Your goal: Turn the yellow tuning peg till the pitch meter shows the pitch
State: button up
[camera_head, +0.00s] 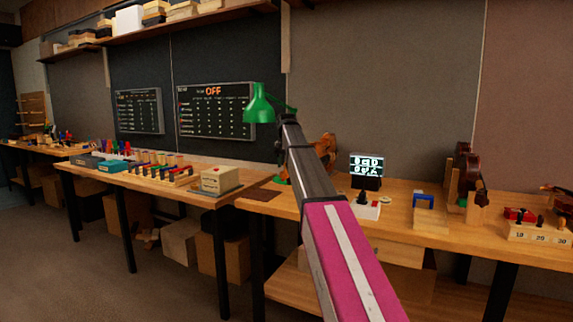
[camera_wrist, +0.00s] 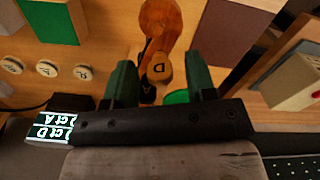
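In the wrist view my gripper (camera_wrist: 160,66) is open, with its two dark green fingers apart. Between the fingers is a yellow-brown peg head (camera_wrist: 158,70) marked with a dark letter that looks like D. Room shows on both sides of it; I cannot tell its depth relative to the fingertips. It overlaps the brown wooden instrument part (camera_wrist: 162,22). In the head view the instrument (camera_head: 327,147) is partly hidden behind my arm, and my gripper is hidden. The pitch meter (camera_head: 367,165) is lit; its screen, with D and A rows, also shows in the wrist view (camera_wrist: 52,130).
A green lamp (camera_head: 258,103) stands beside my arm. Lettered round discs (camera_wrist: 47,69) lie on the bench near a green block (camera_wrist: 48,20). A blue-topped stand (camera_head: 424,201) and another violin (camera_head: 470,175) are to the right. A cream box (camera_head: 219,180) is left.

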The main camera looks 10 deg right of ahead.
jog(key=shift+r, duration=0.55)
notch_tip(320, 180, up, 3)
jog(key=shift+w+r, duration=0.1)
jog(key=s+a+r, duration=0.6)
jog(key=a, duration=0.4)
jog(key=shift+r, duration=0.25)
dwell(1.0)
jog(key=s+d+f+n, duration=0.1)
jog(key=s+d+f, duration=0.15)
jog(key=f, duration=0.95)
jog(key=s+d+f, duration=0.1)
jog(key=s+f, duration=0.3)
jog(key=f, duration=0.8)
jog(key=s+d+f+n, duration=0.15)
jog(key=s+f, duration=0.25)
jog(key=f, duration=0.8)
jog(key=s+d+f, duration=0.2)
jog(key=s+f, duration=0.8)
jog(key=f, duration=0.1)
jog(key=s+d+f, duration=0.2)
jog(key=s+f, duration=0.9)
jog(key=shift+d+f+n, duration=0.25)
jog(key=shift+f+n, duration=0.1)
jog(key=shift+f, duration=0.05)
